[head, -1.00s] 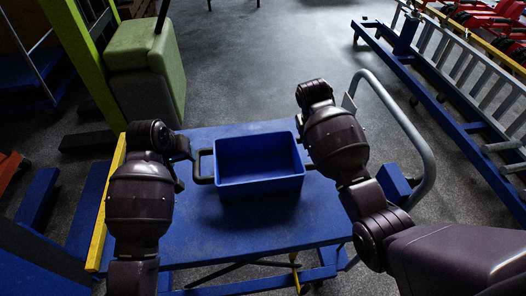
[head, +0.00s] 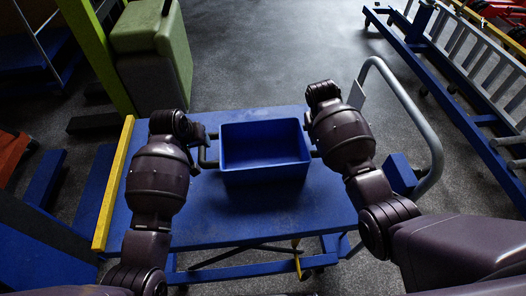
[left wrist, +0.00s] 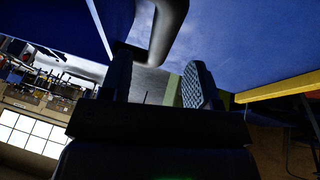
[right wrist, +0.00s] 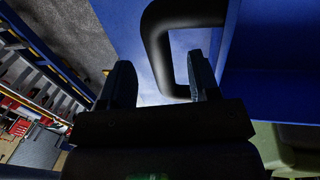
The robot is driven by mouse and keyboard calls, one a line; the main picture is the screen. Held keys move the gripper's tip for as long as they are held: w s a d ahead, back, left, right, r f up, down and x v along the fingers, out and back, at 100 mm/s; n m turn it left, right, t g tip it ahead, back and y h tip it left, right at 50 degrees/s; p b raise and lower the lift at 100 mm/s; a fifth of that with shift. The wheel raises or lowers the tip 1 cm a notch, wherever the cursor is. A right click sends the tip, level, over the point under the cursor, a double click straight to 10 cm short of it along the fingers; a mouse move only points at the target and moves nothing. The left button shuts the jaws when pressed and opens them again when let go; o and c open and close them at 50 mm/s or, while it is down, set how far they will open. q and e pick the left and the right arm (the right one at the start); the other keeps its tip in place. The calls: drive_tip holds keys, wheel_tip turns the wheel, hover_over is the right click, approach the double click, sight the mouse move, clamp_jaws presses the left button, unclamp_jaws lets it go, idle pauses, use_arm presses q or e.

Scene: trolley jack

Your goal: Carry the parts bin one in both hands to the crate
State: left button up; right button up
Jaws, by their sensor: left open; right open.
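The parts bin (head: 264,175) is a blue open box, upright and empty, resting on a blue trolley top. It has a dark loop handle on each side. I cannot tell whether the fingers touch the handles. No crate is recognisable.
The trolley top (head: 290,215) has a yellow left edge (head: 114,185) and a grey push rail (head: 405,95) on the right. A green padded block (head: 150,55) stands behind left. A ladder on a blue frame (head: 470,75) lies right. Grey floor is clear behind the trolley.

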use_arm(q)
drive_tip(key=shift+x, duration=2.6)
use_arm(e)
drive_tip(key=shift+d+f, duration=0.25)
drive_tip(key=shift+f, duration=1)
drive_tip(key=shift+d+f, duration=0.25)
drive_tip(key=shift+f, duration=1)
use_arm(q)
clamp_jaws()
use_arm(e)
clamp_jaws()
drive_tip(key=shift+w, duration=0.1)
